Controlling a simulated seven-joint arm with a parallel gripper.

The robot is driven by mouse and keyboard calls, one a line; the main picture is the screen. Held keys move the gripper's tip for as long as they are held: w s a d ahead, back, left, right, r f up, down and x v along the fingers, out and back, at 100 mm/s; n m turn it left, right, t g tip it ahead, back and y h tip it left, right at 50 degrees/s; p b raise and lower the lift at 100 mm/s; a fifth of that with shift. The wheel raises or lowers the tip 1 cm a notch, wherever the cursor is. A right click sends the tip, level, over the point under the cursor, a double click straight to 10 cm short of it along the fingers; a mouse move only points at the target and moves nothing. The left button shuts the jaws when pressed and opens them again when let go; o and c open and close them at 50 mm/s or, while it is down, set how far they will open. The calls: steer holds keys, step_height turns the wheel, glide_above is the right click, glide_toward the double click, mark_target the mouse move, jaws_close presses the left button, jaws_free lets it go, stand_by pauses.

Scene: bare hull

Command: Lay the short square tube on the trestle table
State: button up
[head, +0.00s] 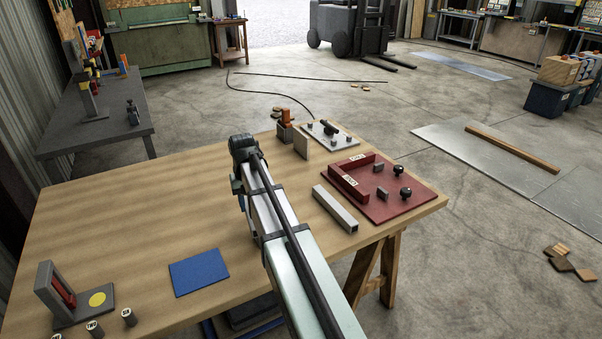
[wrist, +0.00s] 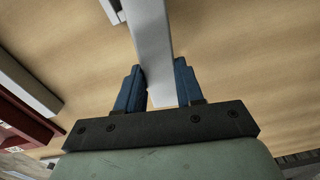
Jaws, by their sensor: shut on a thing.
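My gripper (wrist: 158,68) has two blue fingers, shut on a pale grey square tube (wrist: 151,30) in the wrist view. The tube runs from between the fingers past the top edge of that view, so its far end is cut off. Wood table top shows behind it; I cannot tell whether the tube touches it. In the head view my gripper (head: 238,188) is mostly hidden by my arm, over the middle of the trestle table (head: 130,215). The held tube cannot be made out clearly there.
Another grey square tube (head: 335,208) lies on the table beside a red fixture (head: 378,205) with black knobs. A pale clamp plate (head: 328,135) is at the back. A blue mat (head: 199,272) and a grey stand (head: 60,295) are nearer. The table's left part is clear.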

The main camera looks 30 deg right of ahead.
steer(key=shift+w+a+n, duration=0.25)
steer(key=shift+a+n, duration=0.15)
steer(key=w+d+r+n, duration=0.1)
steer(key=w+d+r, duration=0.1)
steer(key=w+d, duration=1.1)
steer(key=w+d+r, duration=0.2)
steer(key=w+d, duration=0.7)
steer(key=d, duration=0.8)
steer(key=shift+w+f, duration=0.15)
steer(key=shift+f, duration=4.35)
steer(key=o, duration=1.1)
steer(key=shift+f, duration=0.1)
steer(key=shift+o, duration=0.2)
